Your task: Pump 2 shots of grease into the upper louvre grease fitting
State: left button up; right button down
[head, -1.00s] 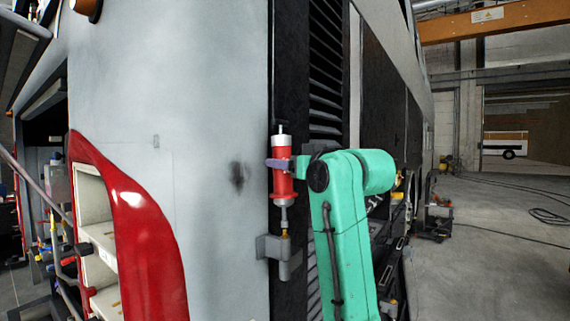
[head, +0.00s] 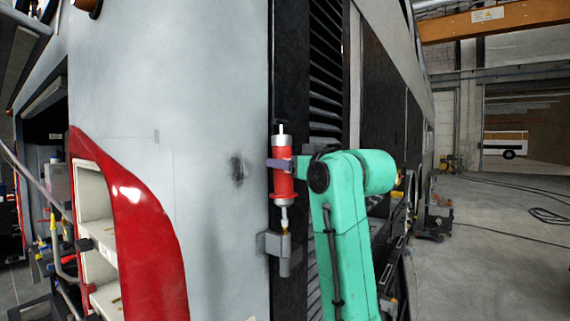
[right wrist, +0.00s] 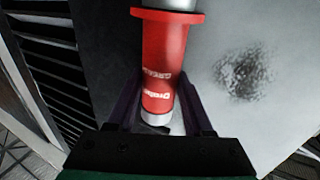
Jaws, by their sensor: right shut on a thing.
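A red grease gun (head: 284,182) with silver ends stands upright beside the dark louvre panel in the head view. Its thin top rod points up and its spout points down. My right gripper (head: 279,163) is shut around its red barrel. In the right wrist view the fingers (right wrist: 160,92) flank the printed red barrel (right wrist: 160,65). The spout's tip reaches a small brass-coloured fitting (head: 284,230) on top of a grey bracket (head: 268,245). They look in line and touching, but I cannot tell whether they are coupled. My left gripper is out of view.
The pale coach side panel (head: 190,90) is just left of the gun, with a dark smudge (head: 237,168). Black louvre slats (head: 326,70) rise behind my right arm. A red trim panel (head: 145,235) curves at lower left. Open floor (head: 490,240) lies to the right.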

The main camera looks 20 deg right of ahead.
jog(key=shift+f+b, duration=0.3)
jog(key=shift+f, duration=0.3)
dwell(0.3)
jog(key=shift+r+p, duration=0.8)
jog(key=shift+r, duration=0.3)
jog(key=shift+f+b, duration=0.6)
jog(key=shift+f, duration=0.5)
dwell(1.0)
dwell(0.3)
jog(key=shift+r+p, duration=0.8)
jog(key=shift+r, duration=0.2)
